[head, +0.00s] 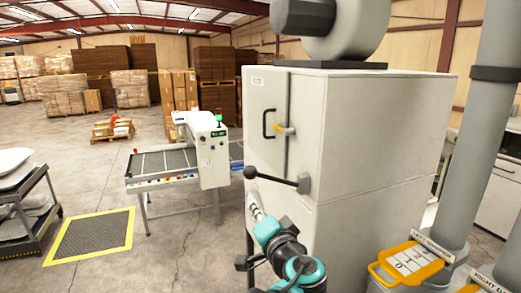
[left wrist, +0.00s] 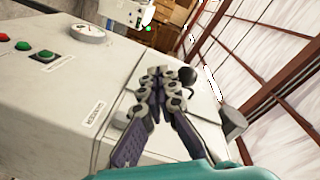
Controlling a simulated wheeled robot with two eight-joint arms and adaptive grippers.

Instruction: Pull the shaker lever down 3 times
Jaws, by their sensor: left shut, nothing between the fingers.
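The shaker lever (head: 278,180) is a dark rod with a black ball knob (head: 250,172), on a grey pivot at the front edge of the pale cabinet (head: 372,140). The rod points left and slightly up from the pivot. My left gripper (head: 253,196) is just below the knob in the head view, shut and empty. In the left wrist view the closed fingertips (left wrist: 160,74) are beside the black knob (left wrist: 187,76), which lies partly behind them. I cannot tell whether they touch. The pivot (left wrist: 232,120) shows to the right. My right gripper is not in view.
The cabinet has a door with a black handle (head: 267,123) and a yellow latch (head: 287,130). A conveyor table (head: 165,165) stands behind to the left. A yellow-edged floor mat (head: 90,236) and a cart (head: 28,215) are farther left. A yellow-framed panel (head: 412,262) and grey pipes (head: 475,150) are at right.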

